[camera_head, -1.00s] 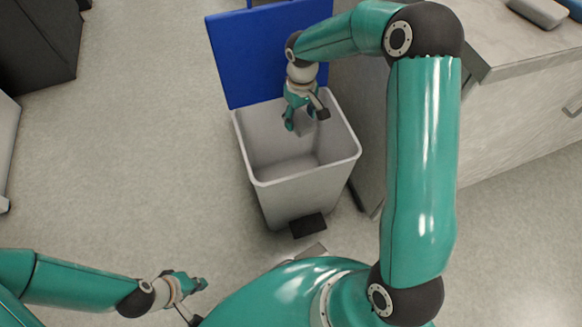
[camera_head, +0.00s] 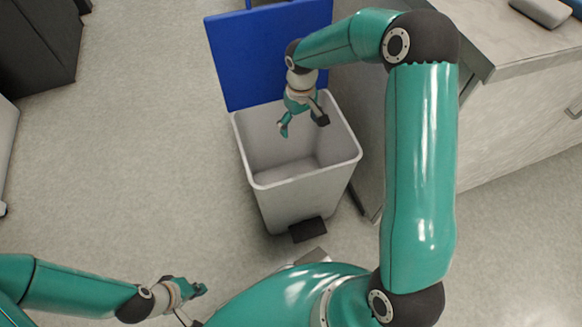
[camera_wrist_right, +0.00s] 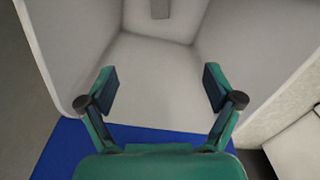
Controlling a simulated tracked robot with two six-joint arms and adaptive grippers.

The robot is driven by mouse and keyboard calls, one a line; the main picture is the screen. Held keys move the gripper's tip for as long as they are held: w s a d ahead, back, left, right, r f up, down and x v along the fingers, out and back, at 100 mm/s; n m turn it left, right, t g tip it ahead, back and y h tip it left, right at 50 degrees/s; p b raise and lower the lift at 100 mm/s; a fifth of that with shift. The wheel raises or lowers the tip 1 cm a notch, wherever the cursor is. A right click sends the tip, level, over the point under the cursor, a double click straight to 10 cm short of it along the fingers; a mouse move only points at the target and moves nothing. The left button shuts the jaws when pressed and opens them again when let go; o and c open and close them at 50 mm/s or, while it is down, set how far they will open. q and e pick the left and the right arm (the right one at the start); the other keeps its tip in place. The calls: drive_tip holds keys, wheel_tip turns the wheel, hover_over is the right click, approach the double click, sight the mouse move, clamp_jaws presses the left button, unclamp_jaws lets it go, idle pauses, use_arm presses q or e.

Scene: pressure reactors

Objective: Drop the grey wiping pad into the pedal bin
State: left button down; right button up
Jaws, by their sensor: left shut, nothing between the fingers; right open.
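The pedal bin (camera_head: 305,200) stands open on the floor, with a pale grey body, its blue lid (camera_head: 262,55) raised behind it and a black pedal in front. My right gripper (camera_head: 303,125) is inside the bin's mouth, fingers spread and empty; it also shows in the right wrist view (camera_wrist_right: 160,85). A small grey rectangular piece (camera_wrist_right: 160,8), apparently the wiping pad, is inside the bin at the top of the right wrist view, apart from the fingers. The pad cannot be made out in the head view. My left gripper (camera_head: 200,288) is shut and empty, low at the left.
A worktop (camera_head: 490,40) with drawers stands to the right of the bin, and a grey object (camera_head: 543,10) lies on it. A dark cabinet (camera_head: 38,45) stands at the far left. The floor left of the bin is clear.

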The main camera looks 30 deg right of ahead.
wheel_tip(320, 180, up, 12)
idle(0.5)
idle(0.4)
